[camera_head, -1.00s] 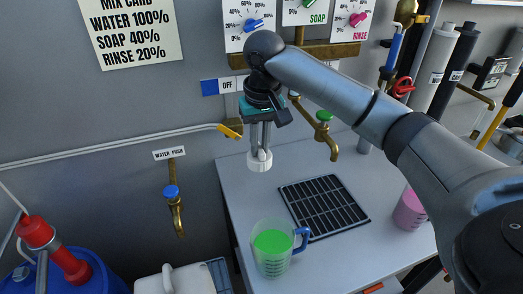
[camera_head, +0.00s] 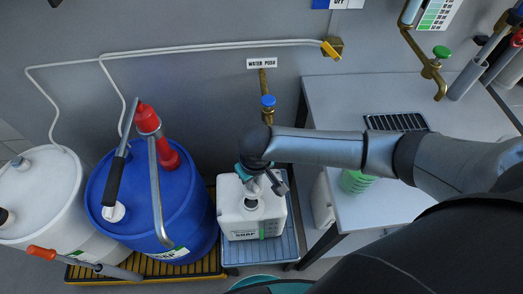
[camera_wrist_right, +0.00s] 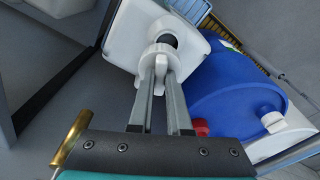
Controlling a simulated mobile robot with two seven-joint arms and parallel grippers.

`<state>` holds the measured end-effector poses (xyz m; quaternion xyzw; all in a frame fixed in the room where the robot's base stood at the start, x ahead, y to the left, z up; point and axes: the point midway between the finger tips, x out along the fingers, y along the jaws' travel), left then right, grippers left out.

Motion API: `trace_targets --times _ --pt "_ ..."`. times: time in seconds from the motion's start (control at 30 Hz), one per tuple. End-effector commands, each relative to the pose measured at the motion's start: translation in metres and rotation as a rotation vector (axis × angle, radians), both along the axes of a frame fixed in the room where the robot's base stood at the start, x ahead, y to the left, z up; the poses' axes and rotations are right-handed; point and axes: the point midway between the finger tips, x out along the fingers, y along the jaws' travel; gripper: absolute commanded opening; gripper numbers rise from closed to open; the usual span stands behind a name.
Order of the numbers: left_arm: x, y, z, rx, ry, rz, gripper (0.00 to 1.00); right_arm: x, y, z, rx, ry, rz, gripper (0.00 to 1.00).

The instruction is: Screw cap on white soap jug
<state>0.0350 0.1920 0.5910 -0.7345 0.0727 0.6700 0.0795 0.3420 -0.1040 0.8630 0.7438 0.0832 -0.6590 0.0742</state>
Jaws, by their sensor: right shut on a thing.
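The white soap jug (camera_head: 235,222) stands upright on a blue tray. Its neck opening (camera_head: 252,204) shows dark and uncovered from above. My right gripper (camera_head: 270,186) is over the top of the jug. In the right wrist view it is shut on the white cap (camera_wrist_right: 157,62), which sits between the fingertips. The cap is close to the open neck and covers part of it in that view. Dark opening still shows beside the cap, so it is not seated squarely on the neck; whether they touch I cannot tell. My left gripper is not in view.
A blue drum (camera_head: 185,215) with a red and grey pump stands left of the jug. A white drum (camera_head: 40,210) is farther left. A water tap (camera_head: 267,102) is on the wall behind. The table (camera_head: 370,210) at right holds a green-filled pitcher (camera_head: 355,182), partly hidden by my arm.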

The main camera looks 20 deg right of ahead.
Motion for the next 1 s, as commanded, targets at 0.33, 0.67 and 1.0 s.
trace_targets --times 0.33,0.67,1.0 --pt "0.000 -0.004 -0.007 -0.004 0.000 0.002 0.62 -0.008 0.008 -0.012 0.000 -0.001 0.021 0.00" --pt "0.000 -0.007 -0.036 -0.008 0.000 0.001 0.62 -0.007 0.007 -0.034 0.000 -0.002 0.022 0.00" --pt "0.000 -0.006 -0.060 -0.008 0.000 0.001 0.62 -0.008 0.007 -0.059 -0.001 0.001 0.020 0.00"
